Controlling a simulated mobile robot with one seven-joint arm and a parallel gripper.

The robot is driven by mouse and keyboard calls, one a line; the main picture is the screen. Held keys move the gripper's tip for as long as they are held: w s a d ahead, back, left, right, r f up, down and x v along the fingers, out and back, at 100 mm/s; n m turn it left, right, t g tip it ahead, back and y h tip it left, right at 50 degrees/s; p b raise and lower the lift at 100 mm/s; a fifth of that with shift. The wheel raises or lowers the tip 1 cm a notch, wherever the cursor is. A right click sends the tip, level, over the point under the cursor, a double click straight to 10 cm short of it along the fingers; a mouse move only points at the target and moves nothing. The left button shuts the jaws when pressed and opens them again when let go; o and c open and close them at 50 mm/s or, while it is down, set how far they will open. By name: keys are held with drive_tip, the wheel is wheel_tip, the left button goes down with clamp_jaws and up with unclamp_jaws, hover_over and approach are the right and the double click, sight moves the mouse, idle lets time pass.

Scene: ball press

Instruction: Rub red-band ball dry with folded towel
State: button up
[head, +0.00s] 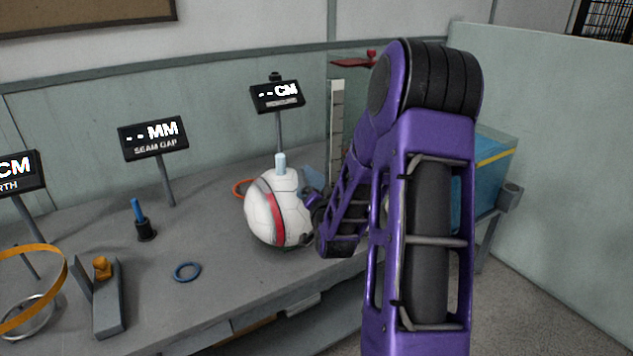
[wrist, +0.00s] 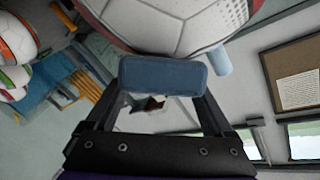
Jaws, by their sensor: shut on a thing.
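The white ball with a red band (head: 266,211) sits on the grey bench, and its panelled underside or side fills the top of the wrist view (wrist: 175,22). My gripper (head: 311,203) is at the ball's right side in the head view. In the wrist view my gripper (wrist: 163,92) is shut on a blue folded towel (wrist: 160,74), which lies across its fingertips. The towel overlaps the ball's edge in that view; I cannot tell whether they touch. My arm hides part of the bench right of the ball.
A pale blue cylinder (head: 280,163) shows at the ball's top edge. A blue ring (head: 187,271), a dark stand with a blue peg (head: 143,222) and a grey block with an orange knob (head: 106,300) are left. Sign posts, including the seam gap sign (head: 154,138), stand behind. A blue bin (head: 490,170) is right.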

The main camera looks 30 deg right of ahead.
drive_tip(key=shift+s+a, duration=0.15)
drive_tip(key=shift+s, duration=0.05)
drive_tip(key=s+d+r+p, duration=0.2)
drive_tip(key=s+r, duration=0.1)
drive_tip(key=r, duration=0.1)
drive_tip(key=shift+d+r, duration=0.2)
drive_tip(key=shift+d, duration=0.2)
idle(0.3)
idle(0.5)
